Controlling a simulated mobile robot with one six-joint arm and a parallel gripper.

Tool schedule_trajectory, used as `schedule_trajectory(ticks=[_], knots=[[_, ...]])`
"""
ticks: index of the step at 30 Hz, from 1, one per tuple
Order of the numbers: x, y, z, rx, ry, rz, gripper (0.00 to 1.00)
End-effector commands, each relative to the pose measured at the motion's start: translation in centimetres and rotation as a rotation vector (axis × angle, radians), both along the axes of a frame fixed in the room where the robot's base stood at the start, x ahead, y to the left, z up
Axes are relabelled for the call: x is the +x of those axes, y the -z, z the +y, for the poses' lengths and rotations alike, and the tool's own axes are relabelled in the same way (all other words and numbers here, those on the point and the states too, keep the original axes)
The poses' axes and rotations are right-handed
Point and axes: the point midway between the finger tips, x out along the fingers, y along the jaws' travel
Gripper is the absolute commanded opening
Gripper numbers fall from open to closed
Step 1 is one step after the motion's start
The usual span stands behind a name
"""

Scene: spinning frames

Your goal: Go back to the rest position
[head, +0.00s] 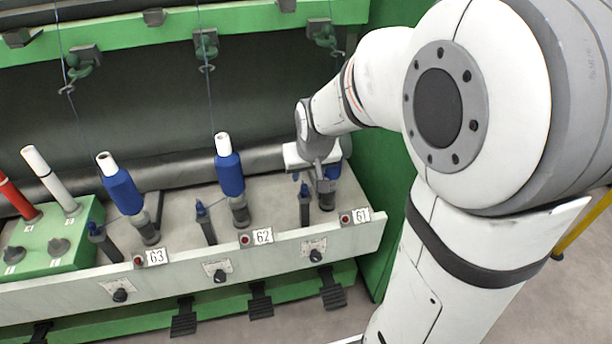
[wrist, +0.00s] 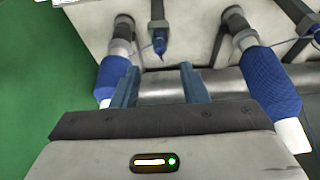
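My gripper (head: 316,172) is in front of station 61 in the head view, at the right end of the spinning frame. In the wrist view my gripper (wrist: 160,78) has its two blue-grey fingers spread, with no object held between them. A blue bobbin (head: 333,171) at station 61 is partly hidden behind my gripper. This bobbin also shows in the wrist view (wrist: 113,76), just beside the left finger; whether they touch I cannot tell. The blue bobbin (head: 229,172) at station 62 stands clear to the left.
Another blue bobbin (head: 122,190) stands at station 63. A green box (head: 62,249) with a white and a red tube is at far left. A green rail (head: 140,29) with hanging guides runs above. A green end panel (head: 392,226) stands right of station 61.

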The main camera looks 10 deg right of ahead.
Motion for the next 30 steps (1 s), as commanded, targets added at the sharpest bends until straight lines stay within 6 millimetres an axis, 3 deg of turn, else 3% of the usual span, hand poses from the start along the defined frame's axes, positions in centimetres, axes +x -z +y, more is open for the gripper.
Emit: schedule_trajectory(ticks=[3,20,23,30], knots=[[-0.4,-1.0,0.0,0.0,0.0,-0.002,0.4],[-0.7,-1.5,0.0,0.0,0.0,0.002,0.4],[-2.2,-3.9,0.0,0.0,0.0,0.012,0.4],[-10.9,-12.6,-0.2,-0.003,-0.001,0.093,0.4]])
